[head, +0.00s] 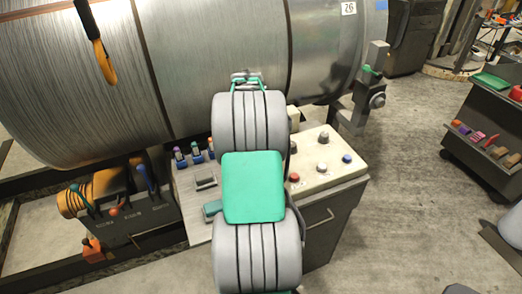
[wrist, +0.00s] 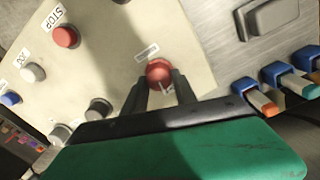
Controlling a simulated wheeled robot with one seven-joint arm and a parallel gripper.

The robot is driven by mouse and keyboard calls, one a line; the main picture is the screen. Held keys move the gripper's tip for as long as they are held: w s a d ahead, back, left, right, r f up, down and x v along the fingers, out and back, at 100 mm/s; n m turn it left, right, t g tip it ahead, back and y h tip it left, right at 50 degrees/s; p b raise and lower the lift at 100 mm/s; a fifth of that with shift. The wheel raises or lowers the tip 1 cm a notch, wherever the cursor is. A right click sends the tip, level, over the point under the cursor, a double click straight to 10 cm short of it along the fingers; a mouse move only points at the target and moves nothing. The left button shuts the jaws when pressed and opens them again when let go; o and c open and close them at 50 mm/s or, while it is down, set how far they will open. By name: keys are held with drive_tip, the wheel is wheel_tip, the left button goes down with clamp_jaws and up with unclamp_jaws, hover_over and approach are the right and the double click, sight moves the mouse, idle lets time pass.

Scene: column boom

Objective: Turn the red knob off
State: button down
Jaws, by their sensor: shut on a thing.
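The red knob (wrist: 158,72) is round, with a pale mark on its near side and a small label above it on the cream panel (wrist: 120,45). My gripper (wrist: 160,86) has one dark finger on each side of the knob and is shut on it in the wrist view. In the head view my arm covers the knob and my gripper. The same cream panel (head: 325,180) shows there to the right of my arm.
A red button (wrist: 65,37) with a STOP label stands apart on the panel, near several grey, black and blue controls. Coloured switches (wrist: 290,80) and a grey rocker (wrist: 272,17) lie to the right. A large metal drum (head: 210,60) stands behind the console.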

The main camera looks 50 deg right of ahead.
drive_tip(key=shift+s+a+f+n, duration=0.15)
drive_tip(key=shift+s+n, duration=0.05)
drive_tip(key=shift+n, duration=0.4)
drive_tip(key=c, duration=1.4)
unclamp_jaws()
drive_tip(key=o, duration=0.4)
drive_tip(key=shift+s+d, duration=0.1)
drive_tip(key=shift+d, duration=0.1)
drive_tip(key=shift+a+r, duration=0.15)
drive_tip(key=shift+r, duration=0.15)
wheel_tip(320, 180, up, 8)
drive_tip(key=shift+f+b, duration=0.2)
drive_tip(key=shift+b, duration=0.25)
